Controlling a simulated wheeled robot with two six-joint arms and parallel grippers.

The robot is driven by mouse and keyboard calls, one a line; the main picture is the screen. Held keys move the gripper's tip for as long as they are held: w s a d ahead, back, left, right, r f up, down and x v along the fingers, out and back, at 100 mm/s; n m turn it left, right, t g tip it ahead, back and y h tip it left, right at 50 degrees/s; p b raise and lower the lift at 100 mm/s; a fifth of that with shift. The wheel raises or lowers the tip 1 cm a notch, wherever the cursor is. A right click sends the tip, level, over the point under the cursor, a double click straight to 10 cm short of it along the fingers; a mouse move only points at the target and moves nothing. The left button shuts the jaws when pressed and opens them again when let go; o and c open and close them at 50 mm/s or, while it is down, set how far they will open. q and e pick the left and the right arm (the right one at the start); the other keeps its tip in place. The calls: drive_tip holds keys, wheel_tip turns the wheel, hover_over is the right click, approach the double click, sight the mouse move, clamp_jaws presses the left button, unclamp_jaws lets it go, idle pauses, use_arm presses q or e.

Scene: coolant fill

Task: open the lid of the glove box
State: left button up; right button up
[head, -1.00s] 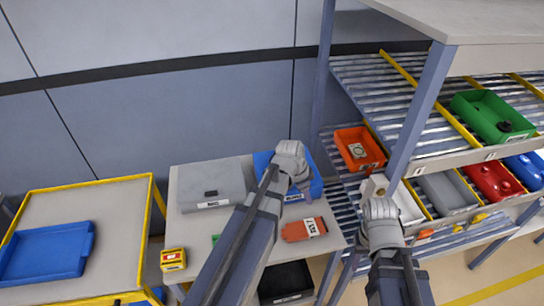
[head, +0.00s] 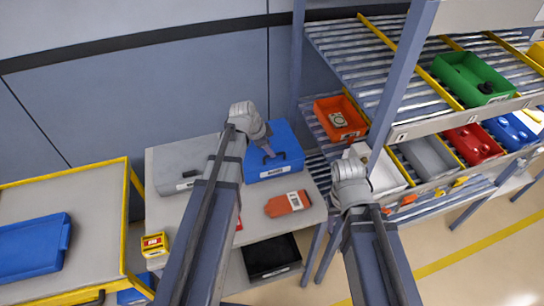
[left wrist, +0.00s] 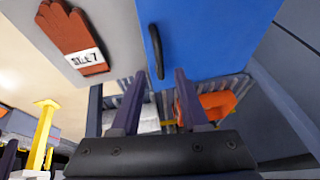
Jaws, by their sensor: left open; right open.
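A blue box (head: 291,147) with a shut lid, a dark handle and a white label stands on the grey table (head: 160,212). A grey case (head: 175,160) with a dark handle and label stands to its left, also shut. I cannot read which is the glove box. My left gripper (head: 268,150) is open and empty over the blue box, hiding part of it. In the left wrist view the blue box (left wrist: 210,35) fills the upper middle; its black handle (left wrist: 155,50) lies just beyond my open fingers (left wrist: 158,88). My right gripper (head: 352,160) is open near the white bin; its fingers are mostly hidden.
An orange-red glove (head: 285,204) with a label lies on the table, and also shows in the left wrist view (left wrist: 72,30). A yellow-red box (head: 154,244) sits at the table's left edge. A roller rack with coloured bins, including an orange bin (head: 338,135), stands to the right.

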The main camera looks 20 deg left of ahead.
use_arm(q)
drive_tip(key=b+x, duration=0.2)
drive_tip(key=x, duration=0.1)
drive_tip(key=shift+w+f, duration=0.1)
drive_tip(key=shift+f, duration=0.15)
use_arm(e)
wheel_tip(320, 180, down, 3)
drive_tip(key=shift+f, duration=0.1)
use_arm(q)
clamp_jaws()
drive_tip(key=shift+r, duration=0.1)
idle(0.9)
